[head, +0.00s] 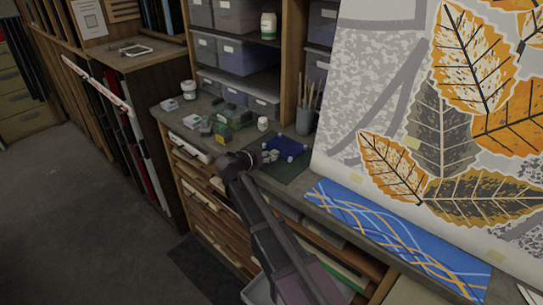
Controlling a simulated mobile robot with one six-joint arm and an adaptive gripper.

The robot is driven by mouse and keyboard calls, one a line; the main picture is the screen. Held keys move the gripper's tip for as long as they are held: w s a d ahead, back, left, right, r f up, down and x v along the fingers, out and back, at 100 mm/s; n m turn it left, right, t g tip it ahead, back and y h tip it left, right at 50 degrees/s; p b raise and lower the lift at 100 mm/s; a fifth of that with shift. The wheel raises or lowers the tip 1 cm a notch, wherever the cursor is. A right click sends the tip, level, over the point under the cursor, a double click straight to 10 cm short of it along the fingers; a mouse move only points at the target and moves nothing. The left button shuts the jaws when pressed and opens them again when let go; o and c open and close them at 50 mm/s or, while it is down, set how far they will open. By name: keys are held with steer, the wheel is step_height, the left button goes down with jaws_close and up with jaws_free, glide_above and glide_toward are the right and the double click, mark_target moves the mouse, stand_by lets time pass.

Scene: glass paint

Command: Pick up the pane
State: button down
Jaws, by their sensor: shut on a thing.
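The pane appears to be the small dark blue piece (287,147) with a few pale spots at its edges, over the dark green mat (292,169) on the bench. My arm reaches up from the bottom of the head view and bends at a dark wrist over the bench's front edge. My gripper (268,156) points right and is shut on the near left edge of the blue piece. The fingers are small and partly hidden, and I cannot tell whether the piece touches the mat.
Small jars and boxes (222,119) stand left of the mat. A brush cup (305,121) stands behind it. Shelves with bins (236,55) rise behind. Open floor (80,215) lies left.

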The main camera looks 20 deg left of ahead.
steer(key=shift+r+p, duration=1.7)
steer(key=shift+r, duration=0.1)
steer(key=s+a, duration=0.3)
steer(key=s, duration=0.4)
steer(key=s+a+r+p, duration=0.1)
steer(key=s+a, duration=0.3)
steer(key=s, duration=0.3)
steer(key=shift+s, duration=0.25)
steer(key=shift+a+r, duration=0.1)
steer(key=shift+a, duration=0.05)
